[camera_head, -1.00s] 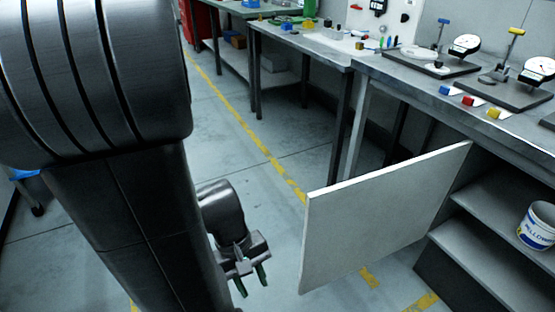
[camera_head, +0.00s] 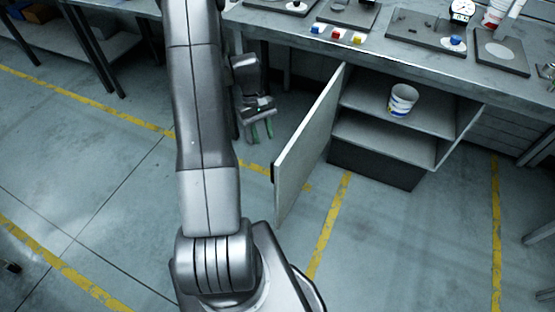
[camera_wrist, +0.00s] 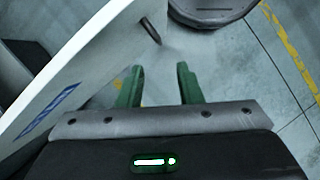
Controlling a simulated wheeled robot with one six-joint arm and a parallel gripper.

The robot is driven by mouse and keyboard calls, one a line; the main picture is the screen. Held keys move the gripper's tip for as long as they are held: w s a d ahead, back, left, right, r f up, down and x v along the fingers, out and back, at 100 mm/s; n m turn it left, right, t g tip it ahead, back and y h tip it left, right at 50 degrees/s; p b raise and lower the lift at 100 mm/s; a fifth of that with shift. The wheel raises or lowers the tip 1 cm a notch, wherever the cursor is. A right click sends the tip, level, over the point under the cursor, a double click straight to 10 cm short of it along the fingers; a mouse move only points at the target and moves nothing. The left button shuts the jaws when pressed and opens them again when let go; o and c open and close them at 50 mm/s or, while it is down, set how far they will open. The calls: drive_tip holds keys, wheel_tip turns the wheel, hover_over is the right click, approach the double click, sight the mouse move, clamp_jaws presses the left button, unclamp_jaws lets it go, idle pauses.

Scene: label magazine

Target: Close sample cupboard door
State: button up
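The cupboard door (camera_head: 305,145) is a pale panel standing wide open, its far edge at the cupboard (camera_head: 435,158). A small dark handle (camera_head: 272,172) shows near its free edge. In the wrist view the door (camera_wrist: 85,75) fills the left, with a dark peg-like handle (camera_wrist: 150,30) ahead of the fingers. My gripper (camera_head: 260,132) is left of the door, on its outer side. Its two green fingers (camera_wrist: 160,88) are apart with nothing between them. Whether they touch the door I cannot tell.
A white bucket (camera_head: 402,103) stands on the upper shelf inside the cupboard. The grey workbench (camera_head: 385,50) above carries gauges and small coloured blocks (camera_head: 336,34). The floor in front of the cupboard is clear, with yellow lines (camera_head: 328,230).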

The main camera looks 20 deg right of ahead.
sight(272, 168)
drive_tip(key=p+x, duration=0.1)
drive_tip(key=x, duration=1.3)
drive_tip(key=shift+w+d, duration=0.1)
drive_tip(key=shift+d, duration=0.1)
drive_tip(key=shift+c, duration=0.2)
clamp_jaws()
